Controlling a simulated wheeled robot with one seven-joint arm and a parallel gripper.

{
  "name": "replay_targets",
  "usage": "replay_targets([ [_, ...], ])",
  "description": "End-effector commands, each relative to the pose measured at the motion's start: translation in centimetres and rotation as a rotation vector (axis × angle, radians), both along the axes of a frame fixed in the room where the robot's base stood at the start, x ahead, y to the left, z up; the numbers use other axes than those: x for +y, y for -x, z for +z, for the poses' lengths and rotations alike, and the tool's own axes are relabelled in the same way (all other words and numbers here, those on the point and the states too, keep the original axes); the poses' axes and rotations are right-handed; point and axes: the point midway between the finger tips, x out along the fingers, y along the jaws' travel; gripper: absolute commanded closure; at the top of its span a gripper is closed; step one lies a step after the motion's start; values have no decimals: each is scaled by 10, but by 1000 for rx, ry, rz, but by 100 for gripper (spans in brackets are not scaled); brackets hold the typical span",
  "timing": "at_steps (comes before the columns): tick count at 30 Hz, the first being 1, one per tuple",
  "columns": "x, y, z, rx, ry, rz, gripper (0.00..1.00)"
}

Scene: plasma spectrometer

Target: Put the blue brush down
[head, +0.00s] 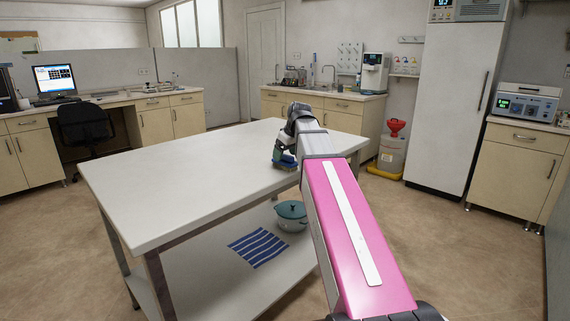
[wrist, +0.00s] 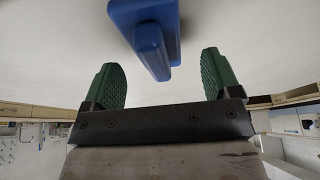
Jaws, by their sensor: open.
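The blue brush (wrist: 146,30) shows in the wrist view at the top centre, on the white table surface, between and beyond the tips of my open fingers. My gripper (wrist: 162,78) has two green ridged fingers spread wide, with visible gaps on both sides of the brush. My arm hides part of that area. Whether the brush lies flat cannot be told.
The tabletop left of my arm is clear. On the lower shelf are a teal-lidded pot (head: 291,216) and a blue striped cloth (head: 258,247). A red funnel on a container (head: 393,150) stands on the floor behind, near a tall white fridge (head: 455,100).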

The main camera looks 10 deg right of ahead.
Motion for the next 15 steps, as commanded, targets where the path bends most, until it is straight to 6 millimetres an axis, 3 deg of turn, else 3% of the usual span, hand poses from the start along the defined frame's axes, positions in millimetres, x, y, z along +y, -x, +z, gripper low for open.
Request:
replay_targets([
  [7,4,-10,-29,1,0,1,17],
  [15,6,-12,-36,0,0,0,17],
])
